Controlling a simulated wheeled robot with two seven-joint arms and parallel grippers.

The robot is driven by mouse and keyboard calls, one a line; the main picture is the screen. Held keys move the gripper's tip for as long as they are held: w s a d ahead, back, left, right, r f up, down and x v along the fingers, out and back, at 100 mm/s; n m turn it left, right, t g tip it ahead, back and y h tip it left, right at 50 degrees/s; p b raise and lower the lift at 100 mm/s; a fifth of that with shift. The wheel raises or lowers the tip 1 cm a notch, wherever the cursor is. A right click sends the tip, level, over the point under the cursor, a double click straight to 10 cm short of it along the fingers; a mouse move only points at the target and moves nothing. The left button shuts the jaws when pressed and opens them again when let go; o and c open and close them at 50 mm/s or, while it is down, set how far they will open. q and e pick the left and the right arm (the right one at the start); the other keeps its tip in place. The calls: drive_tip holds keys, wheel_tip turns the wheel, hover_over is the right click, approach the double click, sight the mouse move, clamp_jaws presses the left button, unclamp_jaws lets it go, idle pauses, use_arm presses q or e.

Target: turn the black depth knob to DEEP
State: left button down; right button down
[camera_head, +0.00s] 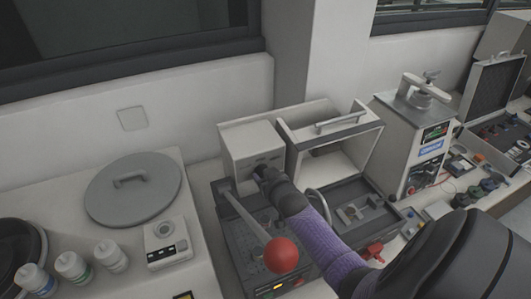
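The press (245,240) is a dark-bodied machine with a pale grey box-shaped head (250,145) at its back left. My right arm, with a purple section, comes in from the lower right. The dark end of my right gripper (264,174) is at the lower front face of the pale head, seemingly touching or very near it. A small black shape there may be the depth knob, but it merges with the gripper, so I cannot tell them apart. The knob's setting and any DEEP mark are not readable. The fingers are too small and dark to judge. My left gripper is not in view.
A lever with a red ball (282,256) rises in front of the press. An open lid with a handle (340,122) stands right of the head. A round grey lid (133,189) and white bottles (72,267) are left; a clamp-topped machine (412,140) is right.

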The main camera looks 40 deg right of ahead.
drive_tip(key=shift+f, duration=0.1)
drive_tip(key=shift+c, duration=0.6)
unclamp_jaws()
drive_tip(key=p+v, duration=0.2)
drive_tip(key=v, duration=0.8)
